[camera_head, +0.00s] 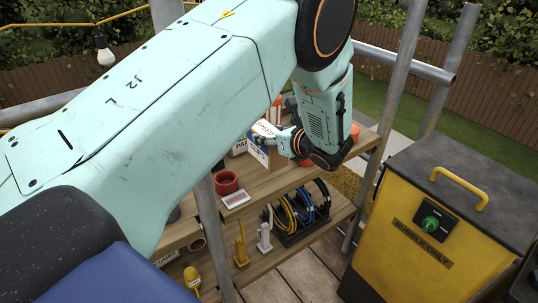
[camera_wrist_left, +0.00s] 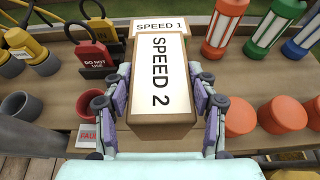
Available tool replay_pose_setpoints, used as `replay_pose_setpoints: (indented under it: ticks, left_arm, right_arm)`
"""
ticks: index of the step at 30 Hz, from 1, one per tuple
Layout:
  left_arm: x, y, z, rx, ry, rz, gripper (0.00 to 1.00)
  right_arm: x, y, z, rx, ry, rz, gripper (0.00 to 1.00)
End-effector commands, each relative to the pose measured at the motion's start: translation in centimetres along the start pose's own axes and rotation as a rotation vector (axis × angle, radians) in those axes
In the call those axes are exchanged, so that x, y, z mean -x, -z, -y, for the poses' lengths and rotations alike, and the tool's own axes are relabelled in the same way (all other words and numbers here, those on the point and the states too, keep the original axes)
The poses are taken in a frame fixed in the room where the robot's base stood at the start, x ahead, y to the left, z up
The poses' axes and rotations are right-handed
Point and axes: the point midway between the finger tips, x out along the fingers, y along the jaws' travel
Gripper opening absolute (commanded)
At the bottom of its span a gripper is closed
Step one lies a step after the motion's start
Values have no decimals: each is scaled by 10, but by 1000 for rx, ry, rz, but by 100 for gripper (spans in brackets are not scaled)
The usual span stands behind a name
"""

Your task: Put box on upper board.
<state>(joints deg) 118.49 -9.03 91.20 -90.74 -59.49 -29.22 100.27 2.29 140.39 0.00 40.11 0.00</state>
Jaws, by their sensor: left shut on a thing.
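My left gripper (camera_head: 277,143) is shut on a wooden box (camera_wrist_left: 160,128) with a white label reading SPEED 2. In the left wrist view the fingers (camera_wrist_left: 157,100) press on its two sides. The held box also shows in the head view (camera_head: 259,153), partly hidden by the gripper. It is over the upper board (camera_head: 275,183); I cannot tell whether it touches the board. Another box labelled SPEED 1 (camera_wrist_left: 160,24) is directly beyond it. My right gripper is in neither view.
The lower board holds a cable rack (camera_head: 300,213). A metal post (camera_head: 395,95) and yellow bin (camera_head: 420,225) are at right.

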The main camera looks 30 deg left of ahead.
Motion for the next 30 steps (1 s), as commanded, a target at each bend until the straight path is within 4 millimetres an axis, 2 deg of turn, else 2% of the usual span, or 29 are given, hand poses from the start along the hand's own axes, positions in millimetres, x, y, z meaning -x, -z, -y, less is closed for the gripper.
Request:
replay_pose_setpoints:
  ticks: [8,15,21,22,30]
  left_arm:
    - [-9,18,1,2,1,3,0]
    - [-22,44,1,3,2,3,0]
    - [-23,45,1,4,2,4,0]
    - [-24,47,0,2,0,0,59]
    - [-23,47,0,2,0,0,81]
  right_arm:
    - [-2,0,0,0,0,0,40]
    - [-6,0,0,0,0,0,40]
    - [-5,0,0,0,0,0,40]
    - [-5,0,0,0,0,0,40]
    - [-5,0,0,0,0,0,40]
